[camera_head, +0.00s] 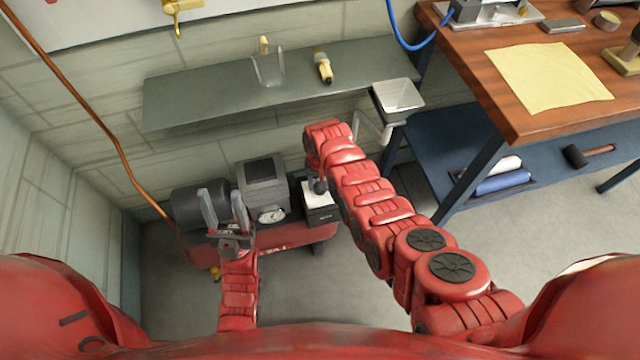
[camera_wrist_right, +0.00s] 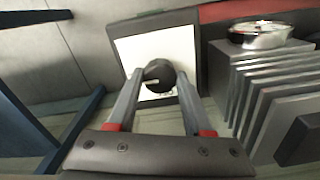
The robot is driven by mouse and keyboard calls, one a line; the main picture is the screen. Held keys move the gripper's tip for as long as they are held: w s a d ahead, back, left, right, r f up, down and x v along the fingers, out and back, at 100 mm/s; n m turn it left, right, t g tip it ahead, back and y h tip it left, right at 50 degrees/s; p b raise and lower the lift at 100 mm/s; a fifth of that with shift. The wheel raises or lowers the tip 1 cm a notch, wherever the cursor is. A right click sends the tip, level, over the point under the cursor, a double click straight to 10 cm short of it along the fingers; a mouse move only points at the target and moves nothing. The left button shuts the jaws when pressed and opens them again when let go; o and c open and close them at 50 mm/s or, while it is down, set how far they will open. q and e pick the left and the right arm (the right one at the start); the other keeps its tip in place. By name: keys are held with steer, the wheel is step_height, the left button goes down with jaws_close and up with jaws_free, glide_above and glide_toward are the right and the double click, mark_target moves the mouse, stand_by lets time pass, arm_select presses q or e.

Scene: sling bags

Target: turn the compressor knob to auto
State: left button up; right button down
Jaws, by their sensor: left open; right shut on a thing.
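In the right wrist view the round black knob (camera_wrist_right: 160,70) sits on the white panel (camera_wrist_right: 126,52). My right gripper (camera_wrist_right: 160,76) is shut on the knob, one finger on each side. Small print by the knob is too blurred to read, so its setting cannot be told. My left gripper (camera_head: 222,208) is open and empty, beside the tank and in front of the compressor.
A grey shelf (camera_head: 200,98) on the wall holds a clear holder (camera_head: 268,70) and a yellow-black tool (camera_head: 323,66). A workbench (camera_head: 510,105) stands at the right. A copper-coloured pipe (camera_head: 85,105) runs down the left wall to the compressor. The floor at right is clear.

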steer(key=shift+c, duration=1.5)
jaws_free()
steer(key=shift+w+r, duration=0.1)
steer(key=shift+r, duration=0.3)
step_height(320, 180, up, 17)
steer(key=p, duration=0.4)
steer(key=shift+f, duration=0.15)
